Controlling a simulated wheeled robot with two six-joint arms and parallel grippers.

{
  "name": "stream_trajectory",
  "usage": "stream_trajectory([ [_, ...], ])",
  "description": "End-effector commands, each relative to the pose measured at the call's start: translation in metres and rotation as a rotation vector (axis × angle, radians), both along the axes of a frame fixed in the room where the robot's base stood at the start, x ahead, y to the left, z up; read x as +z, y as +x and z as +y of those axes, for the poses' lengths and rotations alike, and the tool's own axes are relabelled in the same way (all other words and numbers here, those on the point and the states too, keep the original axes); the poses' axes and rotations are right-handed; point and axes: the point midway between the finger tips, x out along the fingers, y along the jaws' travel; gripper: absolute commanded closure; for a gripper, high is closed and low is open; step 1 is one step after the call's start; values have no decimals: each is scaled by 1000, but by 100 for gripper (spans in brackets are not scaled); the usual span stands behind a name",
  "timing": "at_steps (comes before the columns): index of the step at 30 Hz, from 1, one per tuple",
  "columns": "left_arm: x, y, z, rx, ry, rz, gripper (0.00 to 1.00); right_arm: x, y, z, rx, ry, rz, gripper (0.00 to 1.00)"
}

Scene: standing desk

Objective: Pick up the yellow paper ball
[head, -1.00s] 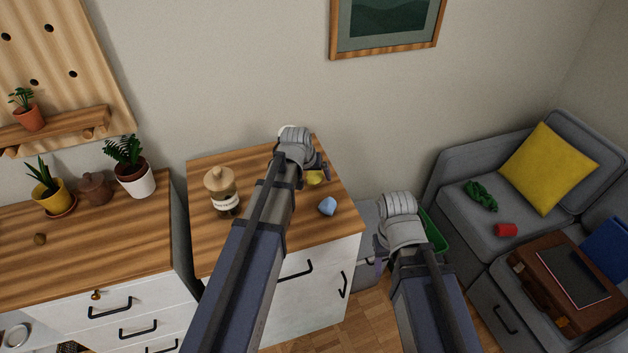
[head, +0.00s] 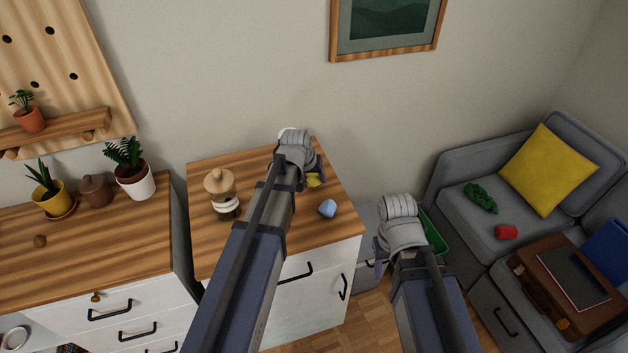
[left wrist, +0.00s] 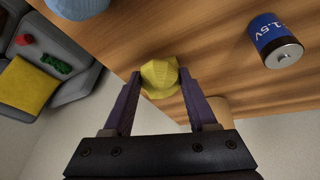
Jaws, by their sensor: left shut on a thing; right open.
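The yellow paper ball (left wrist: 160,78) is between the fingers of my left gripper (left wrist: 158,92) in the left wrist view, over the wooden desk top. In the head view the ball (head: 314,181) shows only in part beside my left gripper (head: 312,178), whose wrist hides the rest. My left gripper is shut on the ball. I cannot tell whether the ball still touches the desk. My right gripper (head: 382,262) is open, low to the right of the desk, its fingers mostly hidden by its own wrist.
A blue paper ball (head: 327,208) lies near the desk's right edge. A jar (head: 222,194) stands at the left of the desk (head: 255,158). A battery (left wrist: 274,40) lies near the yellow ball. A green bin (head: 434,232) and a grey sofa (head: 455,205) are at the right.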

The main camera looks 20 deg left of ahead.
Motion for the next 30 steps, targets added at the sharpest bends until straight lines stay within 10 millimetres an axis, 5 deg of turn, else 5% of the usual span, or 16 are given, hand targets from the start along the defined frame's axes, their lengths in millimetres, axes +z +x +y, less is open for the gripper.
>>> stream_trajectory([
  [11,14,0,0,0,0,0,93,14,0,0,0,0,0,50],
  [30,99,0,0,0,0,0,93,99,0,0,0,0,0,50],
])
